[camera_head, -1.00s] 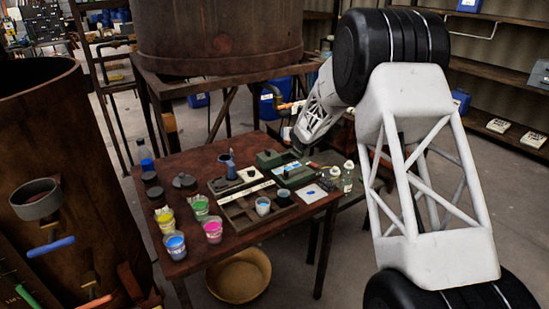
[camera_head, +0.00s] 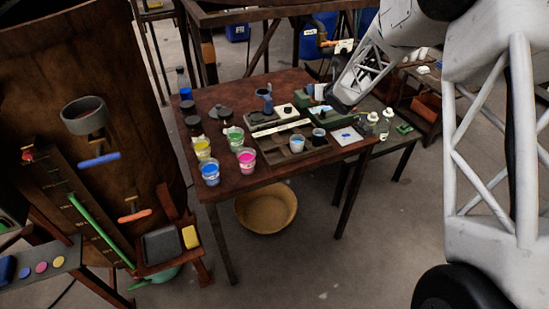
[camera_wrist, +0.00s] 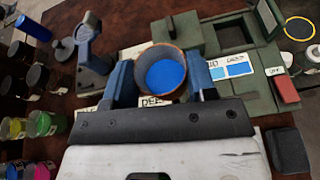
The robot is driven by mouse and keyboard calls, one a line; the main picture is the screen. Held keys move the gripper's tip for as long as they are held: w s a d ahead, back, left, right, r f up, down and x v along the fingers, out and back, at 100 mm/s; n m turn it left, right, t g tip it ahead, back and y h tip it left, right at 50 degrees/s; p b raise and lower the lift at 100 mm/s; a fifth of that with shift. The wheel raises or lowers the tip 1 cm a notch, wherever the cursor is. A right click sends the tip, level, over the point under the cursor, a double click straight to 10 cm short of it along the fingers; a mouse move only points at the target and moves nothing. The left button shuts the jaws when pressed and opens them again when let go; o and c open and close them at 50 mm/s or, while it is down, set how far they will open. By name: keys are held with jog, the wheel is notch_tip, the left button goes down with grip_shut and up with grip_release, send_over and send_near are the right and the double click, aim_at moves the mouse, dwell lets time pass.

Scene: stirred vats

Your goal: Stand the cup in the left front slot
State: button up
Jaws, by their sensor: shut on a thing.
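My gripper (camera_wrist: 160,82) is shut on a round cup (camera_wrist: 165,74) with a brown rim and blue inside. The wrist view looks down into the cup, between the two blue fingers. In the head view my gripper (camera_head: 337,100) is at the table's back right, by the green box, and the cup cannot be made out there. The slotted tray (camera_head: 263,140) stands on the table in front of it. Its left front part looks empty. A pale cup with light blue inside (camera_head: 297,144) and a dark cup (camera_head: 318,137) stand farther right in the tray.
Open paint pots in yellow (camera_head: 202,149), green (camera_head: 235,138), blue (camera_head: 210,174) and pink (camera_head: 246,161) stand left of the tray. White-capped bottles (camera_head: 385,127) stand at the right. A green box (camera_wrist: 235,38) lies beside the held cup.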

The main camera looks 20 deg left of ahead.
jog(key=s+d+f+n+g+y, duration=0.1)
jog(key=s+f+n+g+y, duration=0.1)
jog(key=s, duration=1.6)
jog(key=s+d+f+n+g+y, duration=0.1)
jog(key=s+f+n+g, duration=0.2)
jog(key=s, duration=1.6)
jog(key=shift+s+f+n+g+y, duration=0.15)
jog(key=shift+f+n+g+y, duration=0.2)
jog(key=shift+n+g, duration=0.25)
jog(key=shift+a+r, duration=0.1)
jog(key=shift+w+a+f, duration=0.25)
jog(key=shift+w+a, duration=1.15)
jog(key=shift+w, duration=0.7)
jog(key=shift+w+a+f, duration=0.2)
jog(key=shift+w+a, duration=1.2)
jog(key=shift+w, duration=0.7)
jog(key=shift+w+a+f, duration=0.25)
jog(key=shift+w+a, duration=1.15)
jog(key=shift+w, duration=0.7)
jog(key=shift+w+a+f, duration=0.1)
jog(key=shift+w+a, duration=0.1)
jog(key=shift+w+f, duration=0.15)
jog(key=shift+f, duration=1.55)
